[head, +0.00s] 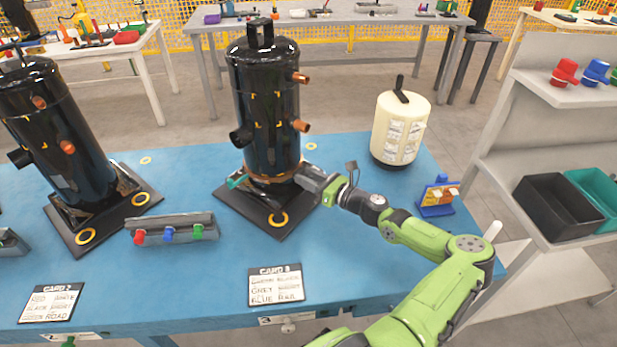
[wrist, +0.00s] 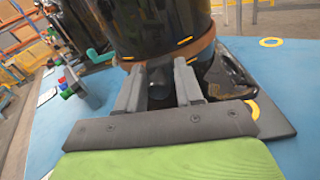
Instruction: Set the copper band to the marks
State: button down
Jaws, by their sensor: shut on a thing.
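The copper band (head: 268,179) runs around the lower part of the middle black compressor (head: 265,110), near its base. Short yellow marks (head: 283,147) show on the shell above the band. A teal handle (head: 237,182) sticks out at the band's left side. My gripper (head: 303,178) reaches in from the right, low against the shell. In the wrist view the band (wrist: 204,44) passes just beyond my fingertips (wrist: 158,72), with a yellow mark (wrist: 185,40) close to its upper edge.
A second compressor (head: 58,135) stands left, a cream tank (head: 401,128) right. A tool rack (head: 172,230), card 3 (head: 275,285) and a small blue stand (head: 437,197) are on the blue table (head: 205,275). Shelves with bins (head: 556,208) stand at right.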

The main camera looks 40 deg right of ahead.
jog(key=c, duration=1)
grip_release()
jog(key=shift+a, duration=0.1)
jog(key=shift+o, duration=0.2)
jog(key=shift+s, duration=0.35)
jog(key=p+v, duration=0.3)
jog(key=v, duration=1.2)
